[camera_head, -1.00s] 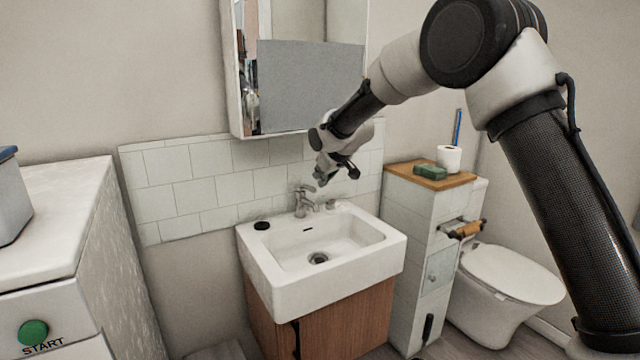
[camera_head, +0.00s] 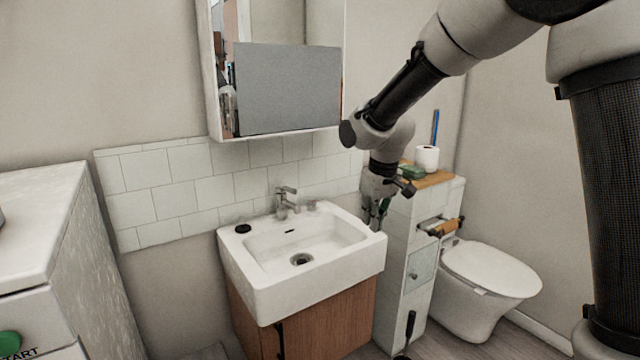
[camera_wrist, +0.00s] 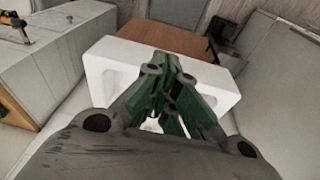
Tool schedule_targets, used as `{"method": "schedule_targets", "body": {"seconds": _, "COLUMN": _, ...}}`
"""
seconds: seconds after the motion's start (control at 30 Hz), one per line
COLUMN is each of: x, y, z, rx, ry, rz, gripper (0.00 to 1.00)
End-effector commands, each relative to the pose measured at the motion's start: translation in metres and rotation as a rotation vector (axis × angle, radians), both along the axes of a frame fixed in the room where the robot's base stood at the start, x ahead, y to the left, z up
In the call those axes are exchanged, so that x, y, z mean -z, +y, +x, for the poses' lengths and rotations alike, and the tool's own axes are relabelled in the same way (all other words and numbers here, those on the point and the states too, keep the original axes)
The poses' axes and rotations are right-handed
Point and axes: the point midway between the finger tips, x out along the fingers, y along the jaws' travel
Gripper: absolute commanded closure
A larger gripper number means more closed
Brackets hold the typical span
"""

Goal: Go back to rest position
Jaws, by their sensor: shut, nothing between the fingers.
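My gripper (camera_head: 377,222) is in the air at the right edge of the white sink (camera_head: 250,285), in front of the tiled cabinet. It points downward and holds nothing. In the wrist view my gripper (camera_wrist: 168,125) shows its green-padded fingers closed together, with the white sink (camera_wrist: 98,72) behind them. In the head view the arm reaches in from the upper right.
The faucet (camera_head: 286,201) stands at the sink's back. A mirror cabinet (camera_head: 290,88) hangs above. The tiled cabinet (camera_head: 393,290) carries a paper roll (camera_head: 427,158) and a green item. A toilet (camera_head: 490,270) is at right, a white unit (camera_head: 70,250) at left.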

Motion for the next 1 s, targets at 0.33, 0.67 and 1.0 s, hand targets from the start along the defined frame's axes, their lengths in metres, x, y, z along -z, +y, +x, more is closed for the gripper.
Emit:
{"method": "schedule_targets", "body": {"seconds": 0.33, "x": -0.062, "y": -0.168, "z": -0.197, "rx": 0.295, "ry": 0.093, "rz": 0.011, "gripper": 1.0}}
{"method": "schedule_targets", "body": {"seconds": 0.67, "x": -0.088, "y": -0.227, "z": -0.285, "rx": 0.495, "ry": -0.096, "rz": 0.091, "gripper": 1.0}}
{"method": "schedule_targets", "body": {"seconds": 1.0, "x": -0.099, "y": -0.237, "z": -0.29, "rx": 0.543, "ry": -0.149, "rz": 0.103, "gripper": 1.0}}
